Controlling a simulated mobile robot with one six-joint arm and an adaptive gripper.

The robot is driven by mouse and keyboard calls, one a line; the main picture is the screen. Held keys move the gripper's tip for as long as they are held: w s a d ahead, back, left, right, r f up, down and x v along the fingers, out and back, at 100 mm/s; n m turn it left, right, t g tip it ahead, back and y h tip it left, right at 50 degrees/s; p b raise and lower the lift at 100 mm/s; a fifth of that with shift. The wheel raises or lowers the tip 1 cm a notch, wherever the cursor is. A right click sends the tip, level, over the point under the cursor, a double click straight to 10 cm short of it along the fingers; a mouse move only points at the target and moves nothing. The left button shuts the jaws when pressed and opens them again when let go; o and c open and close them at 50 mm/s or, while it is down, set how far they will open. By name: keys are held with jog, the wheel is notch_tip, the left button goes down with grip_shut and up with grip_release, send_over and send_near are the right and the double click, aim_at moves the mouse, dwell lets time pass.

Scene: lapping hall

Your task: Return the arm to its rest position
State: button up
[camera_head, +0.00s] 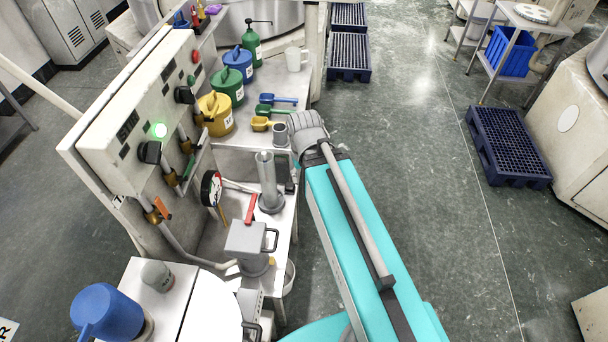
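My arm shows as a long teal link running up from the bottom edge, right of the bench, with a grey ribbed joint at its far end. That joint is beside the bench's right edge. I make out no gripper fingers, so I cannot see whether my gripper is open or holds anything. The bench (275,101) stands left of my arm, with a control panel (146,115) along its left side.
Yellow (215,115), green (229,87) and blue (239,64) cans and a white mug (296,59) stand on the bench. A metal column (268,180) and a grey box (248,242) stand nearer. Open floor (420,180) lies right, before a blue pallet (508,146).

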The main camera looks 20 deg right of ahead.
notch_tip(320, 180, down, 4)
jog(key=b, duration=0.3)
jog(key=shift+r+b, duration=0.2)
jog(key=shift+b, duration=0.1)
jog(key=shift+a, duration=0.15)
